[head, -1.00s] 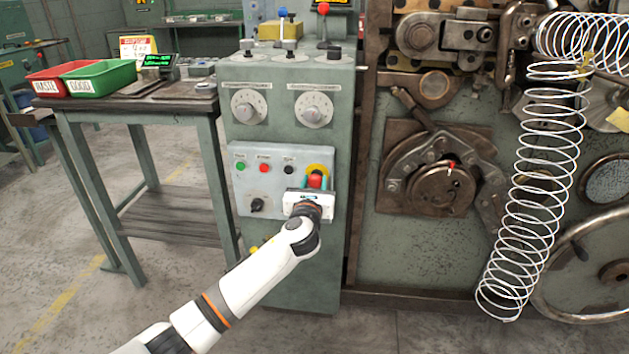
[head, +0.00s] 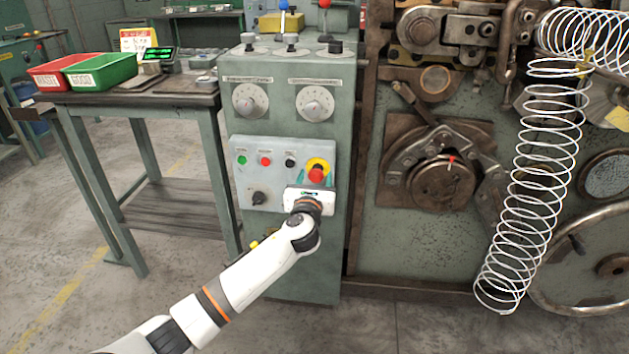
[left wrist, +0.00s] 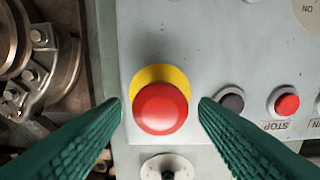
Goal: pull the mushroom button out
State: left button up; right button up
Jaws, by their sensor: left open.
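The red mushroom button (head: 316,175) with its yellow ring (head: 319,163) sits at the right side of the grey control panel. In the left wrist view the button (left wrist: 161,107) is near the middle, with the yellow collar (left wrist: 160,74) behind it. My left gripper (head: 316,178) is open in front of the panel. In the left wrist view its two teal fingers (left wrist: 160,106) stand on either side of the button, with a visible gap on each side. Whether the fingertips reach past the button's head is hard to tell. My right gripper is not in view.
Green, red and black buttons (head: 266,160) and a black rotary switch (head: 259,198) share the panel. Two dials (head: 315,104) are above. A large machine with a wire spring (head: 540,170) stands right. A table with red and green bins (head: 100,72) stands left.

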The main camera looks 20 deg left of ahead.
pick_arm(q)
jog(key=shift+s+d+r, duration=0.1)
jog(key=shift+s, duration=0.4)
jog(key=p+v, duration=0.3)
jog(key=v, duration=0.8)
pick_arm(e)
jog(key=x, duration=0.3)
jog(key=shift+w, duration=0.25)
pick_arm(q)
jog(key=shift+d, duration=0.1)
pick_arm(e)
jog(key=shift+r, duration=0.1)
